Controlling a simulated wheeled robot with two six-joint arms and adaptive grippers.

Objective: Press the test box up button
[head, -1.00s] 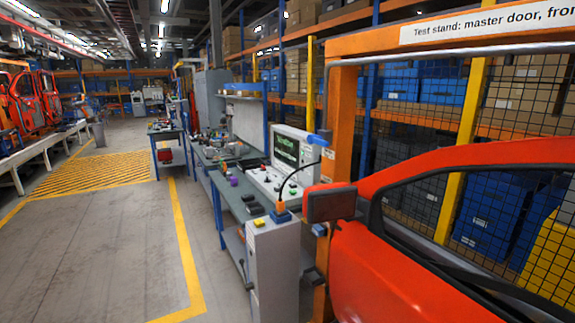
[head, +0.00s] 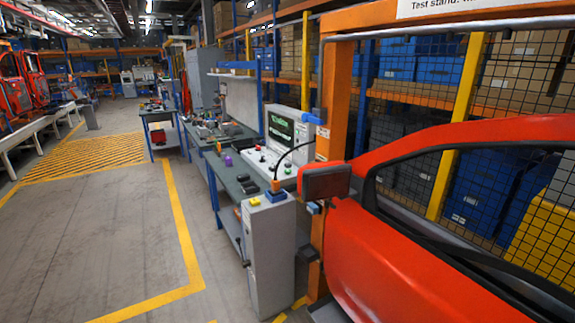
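A grey pedestal box (head: 268,252) stands upright on the floor left of the red door (head: 375,255). On its top are a small yellow part (head: 255,201) and a blue connector (head: 275,195) with an orange plug and a black cable. Behind it, on the workbench, is a light console (head: 265,162) with a dark screen showing green text and several small knobs or buttons, red and green among them. I cannot tell which of these is the test box, and no up marking is readable. Neither of my grippers is in view.
The workbench (head: 232,178) runs back along the left of the orange test stand frame (head: 334,95). A side mirror (head: 326,181) juts from the door near the pedestal. The floor left of the yellow line (head: 181,232) is clear.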

